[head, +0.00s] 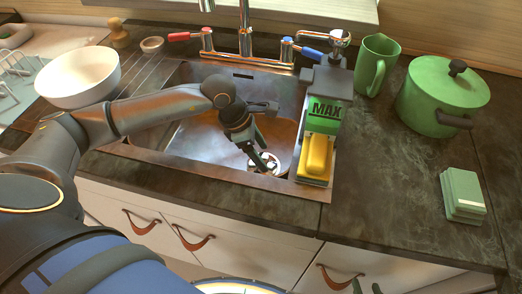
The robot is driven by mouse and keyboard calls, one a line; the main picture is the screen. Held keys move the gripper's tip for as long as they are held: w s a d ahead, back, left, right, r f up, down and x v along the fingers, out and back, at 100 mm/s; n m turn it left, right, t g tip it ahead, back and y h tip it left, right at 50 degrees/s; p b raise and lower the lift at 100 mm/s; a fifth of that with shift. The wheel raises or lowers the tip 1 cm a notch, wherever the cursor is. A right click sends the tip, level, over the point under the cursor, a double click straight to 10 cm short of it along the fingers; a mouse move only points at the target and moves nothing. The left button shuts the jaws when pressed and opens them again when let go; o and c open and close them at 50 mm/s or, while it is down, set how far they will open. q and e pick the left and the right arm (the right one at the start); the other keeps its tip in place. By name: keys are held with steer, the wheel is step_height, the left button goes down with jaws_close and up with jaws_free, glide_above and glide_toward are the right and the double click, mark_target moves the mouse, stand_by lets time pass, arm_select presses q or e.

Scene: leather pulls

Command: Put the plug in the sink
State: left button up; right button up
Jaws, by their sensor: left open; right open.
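The sink (190,72) is a metal basin set in the dark counter. My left gripper (262,156) reaches down into the basin, open, with its fingertips close over a round metal piece (272,163) at the drain. I cannot tell whether this piece is the plug or the drain fitting, or whether the fingers touch it. The fingers and wrist hide part of it. No other plug is clearly seen. Only two greenish fingertips of my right gripper (367,287) show at the bottom edge, apart and empty, in front of the cabinets.
The tap (245,40) stands behind the sink. A sponge holder with a yellow sponge (316,157) stands at the basin's right edge. A white bowl (80,78) is left; a green mug (376,65), green pot (440,95) and green block stack (462,194) are right.

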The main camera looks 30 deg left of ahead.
arm_select(q)
steer(key=v, duration=1.2)
steer(key=shift+r, duration=0.3)
